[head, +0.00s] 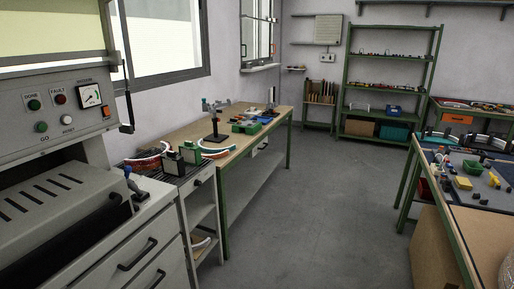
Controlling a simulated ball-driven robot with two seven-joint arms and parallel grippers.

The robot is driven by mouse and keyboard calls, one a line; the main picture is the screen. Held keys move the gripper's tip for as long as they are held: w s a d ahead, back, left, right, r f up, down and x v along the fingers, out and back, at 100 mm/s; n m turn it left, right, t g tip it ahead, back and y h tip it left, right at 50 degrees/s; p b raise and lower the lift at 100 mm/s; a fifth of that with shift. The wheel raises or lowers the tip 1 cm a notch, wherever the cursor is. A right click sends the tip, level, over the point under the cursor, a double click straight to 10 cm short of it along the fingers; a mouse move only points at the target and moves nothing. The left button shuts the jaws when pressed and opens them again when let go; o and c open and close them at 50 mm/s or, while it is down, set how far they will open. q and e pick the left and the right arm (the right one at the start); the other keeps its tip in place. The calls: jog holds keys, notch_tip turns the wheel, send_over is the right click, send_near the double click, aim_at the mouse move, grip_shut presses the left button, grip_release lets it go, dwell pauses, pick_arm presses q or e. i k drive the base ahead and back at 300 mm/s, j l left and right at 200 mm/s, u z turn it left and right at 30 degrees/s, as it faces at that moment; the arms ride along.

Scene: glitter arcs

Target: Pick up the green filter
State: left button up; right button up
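I cannot tell for sure which thing is the green filter. A small dark block with a green face (190,153) stands on the low cabinet at left centre, beside a similar dark block (173,165). A green box-like thing (247,127) lies farther back on the long wooden bench (181,130). On the right table, small green pieces lie among many other parts, too small to make out. Neither of my grippers shows in the head view.
A grey machine (52,130) with buttons and a gauge fills the left. A table with parts (494,226) stands at right. Green-framed shelves (383,84) stand at the back wall. The grey floor (320,215) between bench and right table is clear.

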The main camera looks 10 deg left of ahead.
aim_at(191, 153)
jog(key=i+j+u, duration=0.15)
jog(key=i, duration=0.55)
jog(key=i+j+u, duration=0.15)
jog(key=i, duration=0.5)
jog(key=i+l+u, duration=0.2)
jog(key=i+u, duration=0.15)
jog(key=i+l+u, duration=0.35)
jog(key=i, duration=0.15)
